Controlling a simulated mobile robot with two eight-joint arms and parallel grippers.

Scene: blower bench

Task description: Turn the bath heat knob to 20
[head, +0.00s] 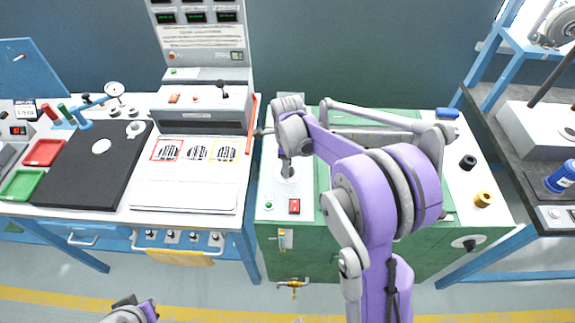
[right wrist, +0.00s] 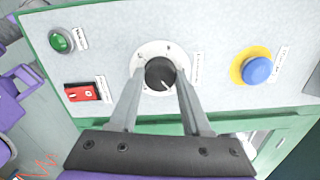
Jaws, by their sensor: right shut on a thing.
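A black knob (right wrist: 160,73) with a white pointer line sits on a round white dial plate on a light grey panel (right wrist: 215,85). The pointer slants toward the lower right of the right wrist view; the dial numbers and the label beside it are too small to read. My right gripper (right wrist: 160,80) is shut on the knob, one finger on each side. In the head view the right gripper (head: 287,173) reaches down onto the panel (head: 270,190), and the knob is mostly hidden. Part of my left gripper (head: 132,310) shows at the bottom edge, away from the panel.
Near the knob are a green button (right wrist: 61,40), a red switch (right wrist: 81,92) and a blue button (right wrist: 257,70) on a yellow ring. The panel tops a green cabinet (head: 330,262). A white bench (head: 185,195) stands left, a blue-framed rack (head: 490,65) right.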

